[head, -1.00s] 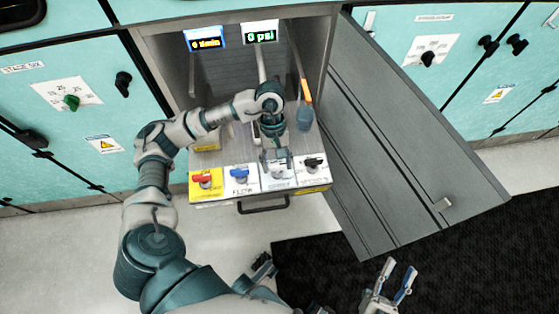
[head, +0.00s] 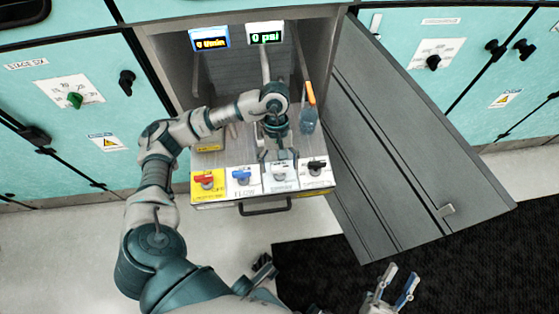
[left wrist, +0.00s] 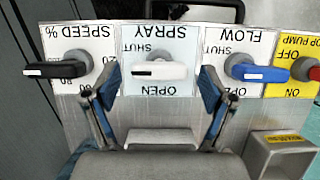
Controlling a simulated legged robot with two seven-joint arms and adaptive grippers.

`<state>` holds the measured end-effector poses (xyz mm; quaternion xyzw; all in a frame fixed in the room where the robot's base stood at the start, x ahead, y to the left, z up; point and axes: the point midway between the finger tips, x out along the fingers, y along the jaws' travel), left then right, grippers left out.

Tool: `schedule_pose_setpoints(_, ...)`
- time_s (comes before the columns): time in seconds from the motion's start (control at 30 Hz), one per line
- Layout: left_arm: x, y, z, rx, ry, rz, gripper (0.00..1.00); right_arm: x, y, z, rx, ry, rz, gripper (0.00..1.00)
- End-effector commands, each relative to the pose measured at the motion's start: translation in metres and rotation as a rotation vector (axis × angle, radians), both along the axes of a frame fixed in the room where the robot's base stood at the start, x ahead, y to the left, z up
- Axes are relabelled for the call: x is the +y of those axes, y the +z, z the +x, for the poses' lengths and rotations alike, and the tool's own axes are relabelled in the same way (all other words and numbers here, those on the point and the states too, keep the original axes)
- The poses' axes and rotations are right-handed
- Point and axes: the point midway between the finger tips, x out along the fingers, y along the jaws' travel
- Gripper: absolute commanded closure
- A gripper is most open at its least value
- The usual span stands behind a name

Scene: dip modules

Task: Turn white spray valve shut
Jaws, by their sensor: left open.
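The white spray valve (head: 279,175) sits on the front panel of the pulled-out drawer, third from the left. In the left wrist view its white handle (left wrist: 158,71) lies sideways on the upside-down SPRAY label, with SHUT above it and OPEN below. My left gripper (head: 277,156) is open just behind and above the valve. In the left wrist view its blue-padded fingertips (left wrist: 160,76) stand on either side of the white handle, with nothing gripped. My right gripper (head: 396,288) is open and empty at the bottom of the head view, far from the panel.
The blue flow valve (head: 241,176) and black speed valve (head: 315,167) flank the white one closely. A red pump knob (head: 204,180) is at the left end. The grey cabinet door (head: 415,150) hangs open at right.

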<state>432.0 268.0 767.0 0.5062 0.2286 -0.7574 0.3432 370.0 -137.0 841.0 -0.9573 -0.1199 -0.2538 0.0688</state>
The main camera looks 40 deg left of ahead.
Motion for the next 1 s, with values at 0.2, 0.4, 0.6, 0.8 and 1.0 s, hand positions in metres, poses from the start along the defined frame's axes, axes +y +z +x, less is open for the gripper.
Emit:
schedule_pose_setpoints(0.2, 0.005, 0.018, 0.006, -0.003, 0.001, -0.001, 0.17, 0.000, 0.001, -0.002, -0.001, 0.001, 0.002, 0.60)
schedule_pose_setpoints(0.4, 0.019, 0.061, 0.018, -0.004, 0.001, -0.003, 0.17, 0.000, 0.001, -0.002, -0.001, 0.000, 0.001, 0.60)
schedule_pose_setpoints(0.6, 0.031, 0.094, 0.028, -0.003, 0.001, 0.000, 0.17, 0.000, 0.001, -0.002, -0.002, 0.000, 0.001, 0.60)
schedule_pose_setpoints(0.8, 0.036, 0.108, 0.031, -0.001, 0.002, -0.001, 0.17, 0.000, 0.001, -0.002, -0.001, 0.000, 0.001, 0.60)
schedule_pose_setpoints(1.0, 0.037, 0.109, 0.032, 0.001, 0.000, -0.002, 0.17, 0.000, 0.001, -0.002, -0.001, 0.000, 0.000, 0.60)
